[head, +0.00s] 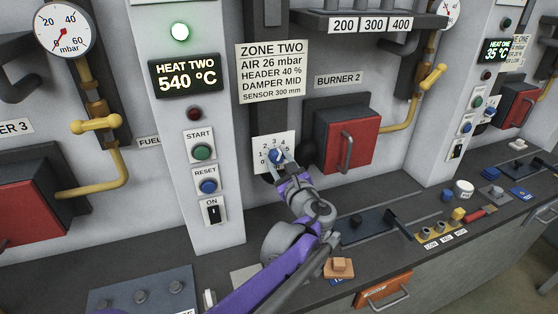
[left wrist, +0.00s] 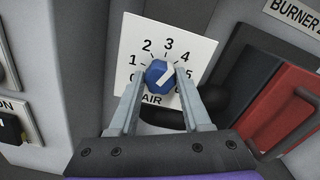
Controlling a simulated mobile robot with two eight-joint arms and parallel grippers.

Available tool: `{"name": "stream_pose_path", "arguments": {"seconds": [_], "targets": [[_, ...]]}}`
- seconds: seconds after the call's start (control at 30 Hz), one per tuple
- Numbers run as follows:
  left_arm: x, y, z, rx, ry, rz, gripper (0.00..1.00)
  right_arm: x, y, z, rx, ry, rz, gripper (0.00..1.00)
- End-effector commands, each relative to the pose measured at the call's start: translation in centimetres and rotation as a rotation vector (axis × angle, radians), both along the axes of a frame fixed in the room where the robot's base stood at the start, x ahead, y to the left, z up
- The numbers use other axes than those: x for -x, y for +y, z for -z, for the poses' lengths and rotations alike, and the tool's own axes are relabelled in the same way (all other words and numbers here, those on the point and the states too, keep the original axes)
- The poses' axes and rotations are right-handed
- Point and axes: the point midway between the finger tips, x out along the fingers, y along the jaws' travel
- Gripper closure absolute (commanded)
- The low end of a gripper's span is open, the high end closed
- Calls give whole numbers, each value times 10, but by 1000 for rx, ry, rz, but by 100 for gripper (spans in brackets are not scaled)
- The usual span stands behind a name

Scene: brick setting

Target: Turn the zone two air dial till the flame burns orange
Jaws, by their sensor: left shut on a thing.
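The zone two air dial is a blue knob (left wrist: 158,78) on a white plate (left wrist: 190,40) numbered around its edge, with AIR printed below. A white pointer line on the knob slants to the upper right, roughly toward the 4. The dial also shows in the head view (head: 275,156), below the ZONE TWO card (head: 271,71). My left gripper (left wrist: 158,82) is shut on the knob, a finger on each side. The burner 2 red door (head: 347,137) is closed, and I see no flame. My right gripper is not in view.
The heat two display (head: 186,78) reads 540 °C above start and reset buttons. A yellow valve handle (head: 432,77) and pipe stand right of burner 2. The bench (head: 371,199) below holds several blocks and small parts.

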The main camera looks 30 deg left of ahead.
Motion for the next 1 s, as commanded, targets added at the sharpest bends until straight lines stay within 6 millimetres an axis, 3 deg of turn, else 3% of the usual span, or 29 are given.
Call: {"name": "stream_pose_path", "arguments": {"seconds": [0.6,1.0], "targets": [[0,0,0,274,-320,0,100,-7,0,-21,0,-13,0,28],[1,0,1,357,-415,1,100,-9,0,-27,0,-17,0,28]]}}
